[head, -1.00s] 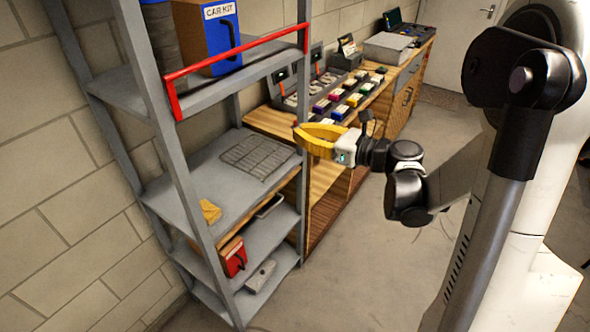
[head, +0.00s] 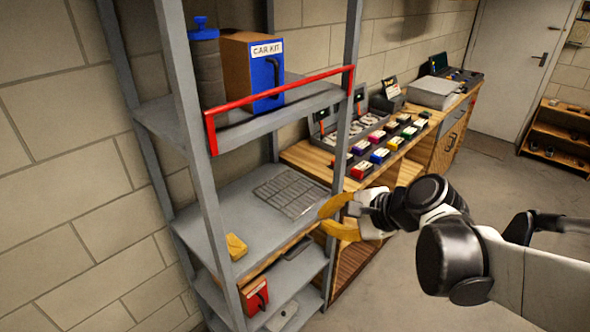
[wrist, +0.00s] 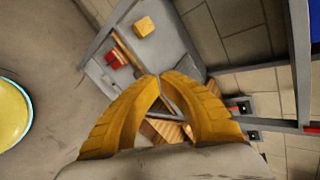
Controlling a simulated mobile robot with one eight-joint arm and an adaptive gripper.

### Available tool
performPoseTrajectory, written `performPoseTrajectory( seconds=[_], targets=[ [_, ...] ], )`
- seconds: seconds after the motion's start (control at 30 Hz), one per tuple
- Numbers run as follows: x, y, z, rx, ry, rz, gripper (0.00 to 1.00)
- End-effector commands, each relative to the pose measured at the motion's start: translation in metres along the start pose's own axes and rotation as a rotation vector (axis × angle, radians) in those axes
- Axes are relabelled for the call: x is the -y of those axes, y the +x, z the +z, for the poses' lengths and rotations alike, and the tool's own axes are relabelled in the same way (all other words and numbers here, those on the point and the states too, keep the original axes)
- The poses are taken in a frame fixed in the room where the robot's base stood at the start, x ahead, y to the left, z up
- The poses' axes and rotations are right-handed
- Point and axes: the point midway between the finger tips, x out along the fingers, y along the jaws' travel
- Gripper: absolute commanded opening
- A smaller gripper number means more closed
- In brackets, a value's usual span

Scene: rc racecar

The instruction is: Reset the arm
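My gripper (head: 322,218) has yellow curved fingers and is near the front right post of the grey shelf rack (head: 155,110), about level with its middle shelf. In the wrist view my gripper (wrist: 159,77) has its fingertips meeting or nearly so, with nothing between them. My arm reaches in from the right, with its elbow in front of the bare floor. Whether the fingers touch the rack post cannot be told.
The rack holds a car kit box (head: 254,70) behind a red rail (head: 280,100), a bottle (head: 204,70), a wire grid (head: 290,192), a yellow block (head: 236,246) and a red item (head: 256,297). A workbench (head: 310,158) stands behind.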

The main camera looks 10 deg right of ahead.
Motion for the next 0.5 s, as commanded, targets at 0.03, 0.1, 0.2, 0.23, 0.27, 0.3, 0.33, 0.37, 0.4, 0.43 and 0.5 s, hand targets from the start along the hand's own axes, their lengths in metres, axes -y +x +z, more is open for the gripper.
performPoseTrajectory(
  seconds=[0.03, 0.1, 0.2, 0.23, 0.27, 0.3, 0.33, 0.37, 0.4, 0.43, 0.5],
  targets=[
    [-0.0020, -0.0005, 0.0012, -0.005, -0.019, 0.006, 0.00],
    [-0.0034, -0.0010, 0.0018, -0.009, -0.034, 0.011, 0.00],
    [-0.0036, -0.0012, 0.0018, -0.010, -0.040, 0.013, 0.00],
    [-0.0035, -0.0012, 0.0018, -0.010, -0.039, 0.013, 0.00],
    [-0.0034, -0.0012, 0.0017, -0.010, -0.039, 0.012, 0.00],
    [-0.0034, -0.0012, 0.0017, -0.010, -0.038, 0.012, 0.00],
    [-0.0034, -0.0012, 0.0017, -0.010, -0.038, 0.012, 0.00],
    [-0.0033, -0.0011, 0.0017, -0.010, -0.038, 0.012, 0.00],
    [-0.0035, -0.0012, 0.0018, -0.010, -0.039, 0.013, 0.00],
    [-0.0042, -0.0014, 0.0023, -0.012, -0.047, 0.015, 0.00],
    [-0.0095, -0.0032, 0.0051, -0.025, -0.102, 0.033, 0.00]
  ],
)
